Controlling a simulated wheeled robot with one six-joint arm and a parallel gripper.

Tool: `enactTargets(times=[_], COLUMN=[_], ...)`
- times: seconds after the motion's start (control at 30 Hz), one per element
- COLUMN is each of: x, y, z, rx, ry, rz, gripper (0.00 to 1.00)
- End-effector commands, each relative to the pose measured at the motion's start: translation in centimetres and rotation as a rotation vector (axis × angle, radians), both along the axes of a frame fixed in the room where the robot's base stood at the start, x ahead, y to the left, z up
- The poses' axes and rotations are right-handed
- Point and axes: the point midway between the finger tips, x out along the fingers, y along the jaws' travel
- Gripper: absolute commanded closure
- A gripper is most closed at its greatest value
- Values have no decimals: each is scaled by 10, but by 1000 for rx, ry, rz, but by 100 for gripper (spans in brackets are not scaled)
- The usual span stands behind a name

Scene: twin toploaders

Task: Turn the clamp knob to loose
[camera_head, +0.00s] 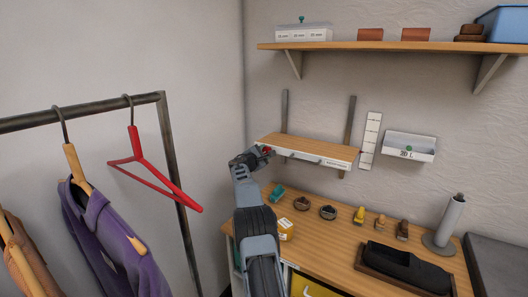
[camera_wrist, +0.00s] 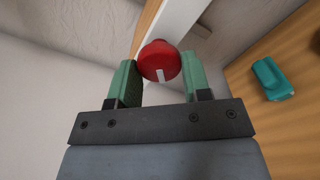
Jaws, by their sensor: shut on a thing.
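The clamp knob (camera_wrist: 158,62) is a round red knob with a white mark on its face. In the wrist view it sits between the two green fingers of my gripper (camera_wrist: 165,80), which is shut on it. The knob is at the left front end of a small wooden shelf (camera_head: 310,148) with a white front edge, held on two grey wall rails. In the head view my gripper (camera_head: 258,156) reaches up to that end, and only a bit of the red knob shows (camera_head: 267,150). The white mark points toward the bottom of the wrist view.
A wooden bench (camera_head: 330,225) below holds a teal object (camera_head: 277,193), dark rings, small brushes and a black shoe in a tray. A long upper shelf (camera_head: 390,46) is above. A clothes rack with a red hanger (camera_head: 160,170) and purple garment (camera_head: 105,235) stands left.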

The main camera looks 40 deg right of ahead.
Motion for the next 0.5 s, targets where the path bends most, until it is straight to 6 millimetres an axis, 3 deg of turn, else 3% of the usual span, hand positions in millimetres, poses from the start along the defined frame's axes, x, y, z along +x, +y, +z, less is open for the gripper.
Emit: enactTargets(times=[0.5], x=[-1], y=[0], z=[5], rx=[-97], ry=[365], rz=[2], gripper=[79])
